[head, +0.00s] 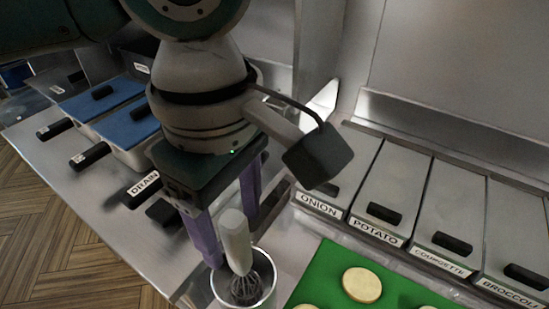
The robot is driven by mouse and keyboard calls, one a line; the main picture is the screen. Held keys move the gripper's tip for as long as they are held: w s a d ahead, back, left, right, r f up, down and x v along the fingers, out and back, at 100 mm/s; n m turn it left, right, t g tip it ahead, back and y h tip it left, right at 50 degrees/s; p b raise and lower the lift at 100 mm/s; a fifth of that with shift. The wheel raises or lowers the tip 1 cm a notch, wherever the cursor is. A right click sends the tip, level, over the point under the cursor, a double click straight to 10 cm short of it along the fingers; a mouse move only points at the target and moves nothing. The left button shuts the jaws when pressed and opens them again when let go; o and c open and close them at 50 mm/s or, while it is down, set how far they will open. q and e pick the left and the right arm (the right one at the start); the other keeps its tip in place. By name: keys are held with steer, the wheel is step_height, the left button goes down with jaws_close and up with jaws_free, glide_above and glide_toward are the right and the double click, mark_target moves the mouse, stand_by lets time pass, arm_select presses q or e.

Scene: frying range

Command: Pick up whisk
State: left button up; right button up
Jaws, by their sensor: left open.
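The whisk (236,243) stands head down in a metal pot (269,293) at the lower middle of the head view. Its light grey handle points up and its wire head is inside the pot. My left gripper (229,245) is above the pot, pointing down, with its two purple fingers apart. The whisk handle shows between the fingers, in front of the gap; I cannot tell whether either finger touches it. My right gripper is not in view.
A green board (325,262) with several round pale slices (362,285) lies right of the pot. Lidded bins labelled onion, potato (385,190), courgette and broccoli line the back right. Blue-topped containers (103,97) with black handles stand at left. The counter's front edge runs along the left.

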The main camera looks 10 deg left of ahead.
mark_target(238, 252)
arm_select(q)
step_height(238, 252, down, 6)
steer(key=shift+r, duration=0.1)
jaws_close()
stand_by(0.7)
